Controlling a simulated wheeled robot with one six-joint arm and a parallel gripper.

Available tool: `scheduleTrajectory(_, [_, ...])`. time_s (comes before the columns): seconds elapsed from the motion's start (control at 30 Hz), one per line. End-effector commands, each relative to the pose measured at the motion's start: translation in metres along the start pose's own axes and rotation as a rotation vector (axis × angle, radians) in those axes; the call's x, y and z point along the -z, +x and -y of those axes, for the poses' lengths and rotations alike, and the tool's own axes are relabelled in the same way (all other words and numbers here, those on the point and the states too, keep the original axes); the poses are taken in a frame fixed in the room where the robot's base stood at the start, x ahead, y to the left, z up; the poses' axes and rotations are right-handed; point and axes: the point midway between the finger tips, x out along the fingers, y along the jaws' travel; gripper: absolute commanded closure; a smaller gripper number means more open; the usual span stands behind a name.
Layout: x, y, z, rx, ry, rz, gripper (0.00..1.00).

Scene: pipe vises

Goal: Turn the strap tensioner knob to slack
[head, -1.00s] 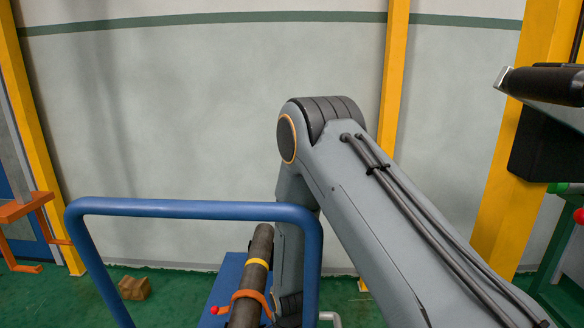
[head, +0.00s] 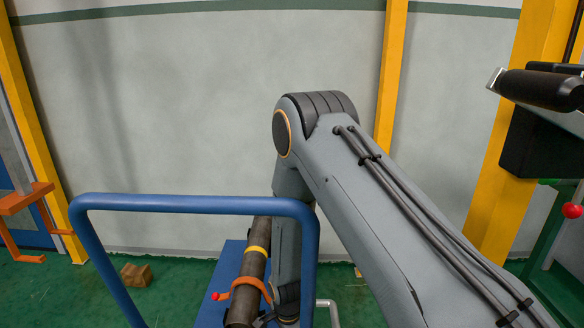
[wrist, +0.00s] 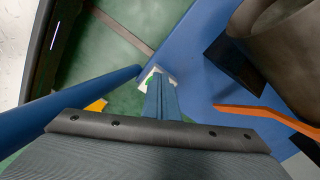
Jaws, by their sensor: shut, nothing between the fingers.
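A dark pipe (head: 247,282) lies on a blue stand (head: 214,303), with an orange strap (head: 249,283) over it. A red knob (head: 216,296) is at the strap's left end in the head view. In the wrist view the grey pipe (wrist: 278,35) is at upper right and the orange strap (wrist: 272,118) runs along the right; no red knob shows there. My gripper (wrist: 159,80) is shut and empty, left of the strap in that view, over the blue stand's edge. In the head view it is low beside the pipe, its fingertips not clearly visible.
A blue tubular rail (head: 195,203) stands around the pipe; it also runs along the left of the wrist view (wrist: 75,103). A brown block (head: 136,275) lies on the green floor. Yellow posts (head: 391,70) stand by the wall. A red ball (head: 572,210) is at far right.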

Motion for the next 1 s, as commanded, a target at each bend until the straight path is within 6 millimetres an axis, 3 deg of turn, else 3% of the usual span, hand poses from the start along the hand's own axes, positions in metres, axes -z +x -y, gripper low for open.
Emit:
scheduleTrajectory(0.6, [-0.001,-0.059,-0.001,0.001,-0.002,0.0,1.0])
scheduleTrajectory(1.0, [-0.001,-0.067,0.002,0.003,-0.019,-0.001,1.0])
